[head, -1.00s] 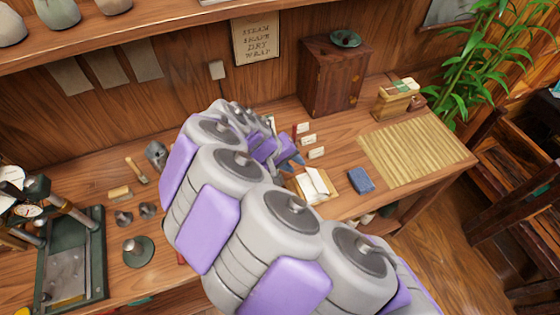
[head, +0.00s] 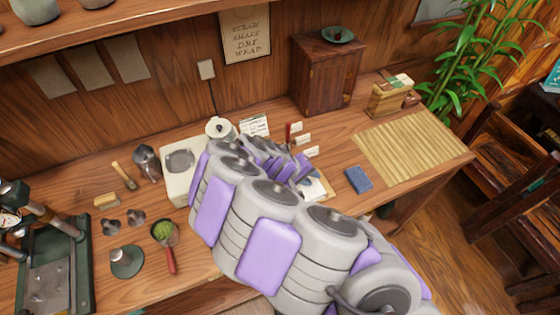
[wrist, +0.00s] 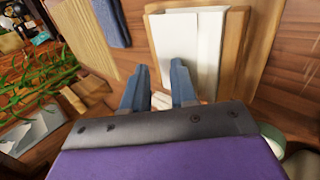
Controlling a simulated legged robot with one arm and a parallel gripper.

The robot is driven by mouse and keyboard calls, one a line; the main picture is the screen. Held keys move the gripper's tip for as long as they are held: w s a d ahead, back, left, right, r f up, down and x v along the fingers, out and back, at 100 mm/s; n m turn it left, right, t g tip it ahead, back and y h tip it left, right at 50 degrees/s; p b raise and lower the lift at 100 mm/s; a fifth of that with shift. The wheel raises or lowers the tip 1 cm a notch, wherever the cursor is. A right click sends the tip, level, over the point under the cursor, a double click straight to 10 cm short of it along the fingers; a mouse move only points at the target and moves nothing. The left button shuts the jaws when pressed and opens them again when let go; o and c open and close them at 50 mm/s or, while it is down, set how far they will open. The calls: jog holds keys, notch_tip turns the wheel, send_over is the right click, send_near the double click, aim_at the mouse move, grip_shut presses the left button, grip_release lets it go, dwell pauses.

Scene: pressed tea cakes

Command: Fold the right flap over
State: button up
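A white paper wrapper (wrist: 182,42) lies on a wooden board (wrist: 235,45) in the wrist view. Its paper shows long straight creases and overlapping strips. In the head view only an edge of the wrapper (head: 315,189) shows beside my arm, which hides the rest. My gripper (wrist: 158,88) is open, its two blue-grey fingers apart with no flap clearly between them. In the wrist view the fingertips are at the wrapper's lower left edge; I cannot tell whether they touch it. Any tea cake inside is not visible.
A folded blue cloth (head: 359,179) and a bamboo mat (head: 415,145) lie right of the wrapper. Small white cards (head: 303,140) stand behind it. A wooden cabinet (head: 325,75) stands at the back. A red-handled strainer with green tea (head: 165,235) lies left of my arm.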

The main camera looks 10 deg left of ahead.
jog(key=shift+s+d+f+t+h+b, duration=0.15)
jog(key=shift+f+t+h+b, duration=0.3)
jog(key=shift+b, duration=0.55)
jog(key=h+b, duration=0.1)
jog(key=b, duration=0.1)
jog(key=a+t+b, duration=0.1)
jog(key=b, duration=0.1)
jog(key=shift+s+f+h+b, duration=0.25)
jog(key=shift+s+h+b, duration=0.1)
jog(key=shift+d+r+p, duration=0.15)
jog(key=shift+r+p, duration=0.25)
jog(key=shift+p, duration=0.25)
jog(key=p, duration=0.2)
jog(key=g+y+p, duration=0.1)
jog(key=p, duration=0.1)
jog(key=shift+w+d+r, duration=0.25)
jog(key=shift+d+r, duration=0.05)
jog(key=shift+r, duration=0.1)
jog(key=p, duration=0.1)
jog(key=g+y+p, duration=0.1)
jog(key=p, duration=0.1)
jog(key=y+p, duration=0.1)
jog(key=shift+w+d+r+g, duration=0.25)
jog(key=p+v, duration=0.2)
jog(key=v, duration=1.5)
jog(key=shift+d+r+y, duration=0.2)
jog(key=shift+r+y, duration=0.05)
jog(key=shift+y, duration=0.05)
